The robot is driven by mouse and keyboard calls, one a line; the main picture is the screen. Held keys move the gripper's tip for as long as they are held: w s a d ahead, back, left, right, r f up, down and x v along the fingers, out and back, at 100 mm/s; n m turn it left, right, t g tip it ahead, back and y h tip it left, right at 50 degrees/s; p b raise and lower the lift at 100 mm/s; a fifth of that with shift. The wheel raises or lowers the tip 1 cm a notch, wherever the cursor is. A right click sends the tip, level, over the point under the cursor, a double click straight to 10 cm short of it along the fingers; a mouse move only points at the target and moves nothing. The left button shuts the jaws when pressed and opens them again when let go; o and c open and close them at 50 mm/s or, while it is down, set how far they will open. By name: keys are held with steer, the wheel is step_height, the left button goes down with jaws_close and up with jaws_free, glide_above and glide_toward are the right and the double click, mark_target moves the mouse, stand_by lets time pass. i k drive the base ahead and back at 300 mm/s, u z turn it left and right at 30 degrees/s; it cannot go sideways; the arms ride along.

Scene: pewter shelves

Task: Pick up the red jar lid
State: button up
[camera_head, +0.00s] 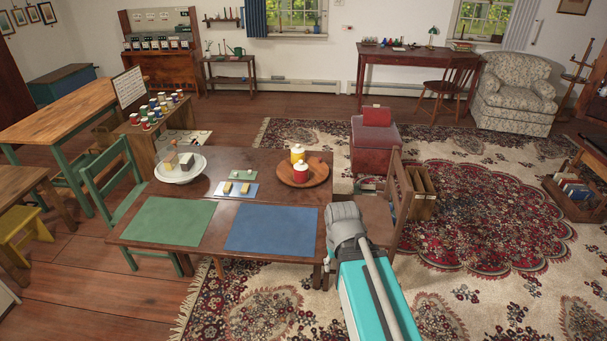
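A small red jar (300,176) stands upright on a round wooden tray (317,177) at the right rear of the brown table. Its lid (300,167) looks pale cream and sits on top of the jar. A yellow jar (297,154) with a pale top stands just behind it on the same tray. Part of my grey arm shows at the lower middle, in front of the table's right edge. My gripper's fingers cannot be made out in this view.
The table holds a green mat (172,222), a blue mat (271,229), small blocks on cards (237,188) and a pale round dish (181,172) with blocks. A wooden chair (385,208) stands at the right edge, a green chair (115,190) at the left.

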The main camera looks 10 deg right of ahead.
mark_target(301, 166)
steer(key=k, duration=1)
steer(key=z, duration=0.55)
steer(key=i, duration=1)
steer(key=z, duration=0.45)
steer(key=i, duration=1.55)
steer(key=u, duration=0.7)
